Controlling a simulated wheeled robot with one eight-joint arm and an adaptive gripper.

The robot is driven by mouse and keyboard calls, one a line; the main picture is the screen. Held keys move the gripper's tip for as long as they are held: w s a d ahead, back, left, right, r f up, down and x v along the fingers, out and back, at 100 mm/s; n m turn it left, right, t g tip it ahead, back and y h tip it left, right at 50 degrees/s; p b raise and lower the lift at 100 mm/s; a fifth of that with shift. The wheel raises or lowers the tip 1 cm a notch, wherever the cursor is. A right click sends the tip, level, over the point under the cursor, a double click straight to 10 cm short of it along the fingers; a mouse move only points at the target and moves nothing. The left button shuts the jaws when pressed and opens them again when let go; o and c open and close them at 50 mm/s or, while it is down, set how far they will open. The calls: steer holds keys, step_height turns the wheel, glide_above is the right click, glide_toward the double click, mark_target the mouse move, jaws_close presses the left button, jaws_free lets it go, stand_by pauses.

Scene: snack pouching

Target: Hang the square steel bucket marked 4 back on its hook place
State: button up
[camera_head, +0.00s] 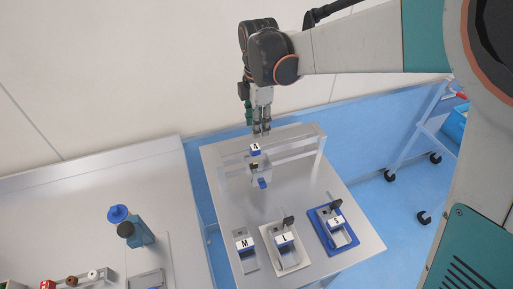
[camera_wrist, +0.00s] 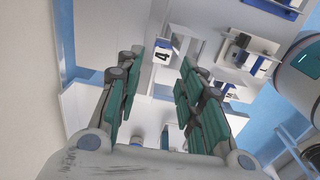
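A white label marked 4 (camera_head: 255,149) sits at the front rail of a steel rack, and it also shows between my fingers in the wrist view (camera_wrist: 163,53). A small square steel bucket (camera_head: 261,172) appears just below that label, with blue near its lower edge. I cannot tell whether it touches the hook. My gripper (camera_head: 262,128) points down at the rack's back side, above and behind the label. In the wrist view its green-padded fingers (camera_wrist: 152,100) are spread apart with nothing visibly clamped between them.
The rack (camera_head: 318,142) stands on a steel table (camera_head: 345,205). Labelled stations M (camera_head: 244,246), a middle one (camera_head: 285,240) and S (camera_head: 335,222) lie in front. A blue cart (camera_head: 425,135) is right.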

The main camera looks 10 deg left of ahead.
mark_target(255, 154)
step_height(255, 154, down, 7)
steer(key=shift+f+b, duration=0.1)
steer(key=shift+b, duration=0.55)
steer(key=shift+s+a+f+b, duration=0.15)
steer(key=shift+f+b, duration=0.25)
steer(key=shift+f, duration=1.1)
steer(key=shift+a+f+b, duration=0.1)
steer(key=shift+f+b, duration=0.25)
steer(key=shift+f, duration=1.15)
jaws_close()
